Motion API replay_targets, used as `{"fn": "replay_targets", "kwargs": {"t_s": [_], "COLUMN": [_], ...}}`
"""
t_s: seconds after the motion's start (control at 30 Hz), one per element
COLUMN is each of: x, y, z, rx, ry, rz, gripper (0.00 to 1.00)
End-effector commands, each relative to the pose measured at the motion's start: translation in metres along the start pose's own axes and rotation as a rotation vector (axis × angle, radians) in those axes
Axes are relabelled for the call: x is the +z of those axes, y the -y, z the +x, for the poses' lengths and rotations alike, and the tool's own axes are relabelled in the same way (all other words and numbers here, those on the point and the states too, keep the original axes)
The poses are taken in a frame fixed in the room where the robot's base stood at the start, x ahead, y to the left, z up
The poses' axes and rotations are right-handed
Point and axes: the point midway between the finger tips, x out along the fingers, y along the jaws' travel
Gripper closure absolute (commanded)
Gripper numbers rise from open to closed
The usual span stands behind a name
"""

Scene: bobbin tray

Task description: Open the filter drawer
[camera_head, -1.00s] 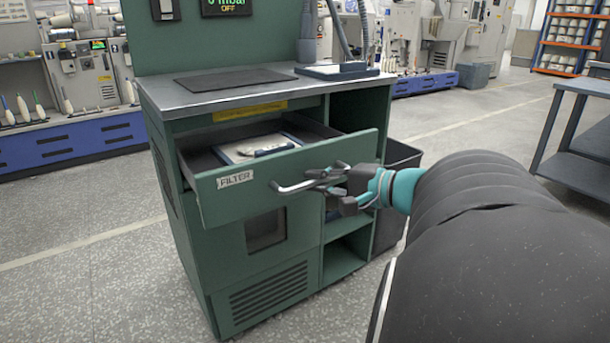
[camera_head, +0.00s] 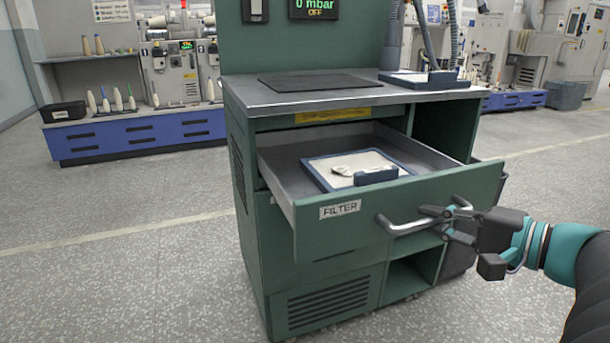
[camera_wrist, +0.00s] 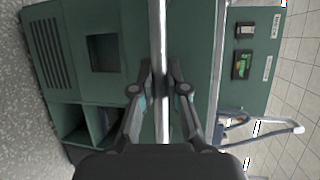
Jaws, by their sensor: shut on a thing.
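The filter drawer (camera_head: 300,232) is a green-fronted drawer with a white FILTER label, and it stands well pulled out of the green cabinet (camera_head: 262,240). Its grey bar handle (camera_head: 402,228) is on the front panel. My gripper (camera_head: 447,217) is shut on this handle near its right part. In the wrist view the handle bar (camera_wrist: 160,70) runs between my two fingers. Inside the drawer lies a blue-framed tray (camera_head: 318,172) with a pale sheet and a small light item on it.
The cabinet top (camera_head: 240,92) bears a dark mat (camera_head: 320,80) and a blue-edged pad (camera_head: 425,77) with a hose above it. Open shelves (camera_head: 410,272) are below the drawer at right. The floor (camera_head: 130,260) at left is clear.

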Motion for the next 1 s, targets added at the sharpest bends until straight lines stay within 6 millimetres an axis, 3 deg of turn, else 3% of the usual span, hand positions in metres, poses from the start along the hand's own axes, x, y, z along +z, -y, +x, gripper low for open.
{"fn": "replay_targets", "kwargs": {"t_s": [0.03,0.1,0.13,0.57,1.0], "x": [-0.001,-0.001,-0.001,-0.001,-0.002], "y": [0.0,0.0,0.0,0.0,0.0], "z": [0.0,0.0,0.0,-0.006,-0.063], "rx": [0.0,0.0,0.0,0.0,-0.001], "ry": [-0.002,-0.003,-0.003,-0.004,-0.008], "rz": [0.001,0.001,0.001,0.0,0.0], "gripper": [0.82,0.65,0.61,0.61,0.61]}}
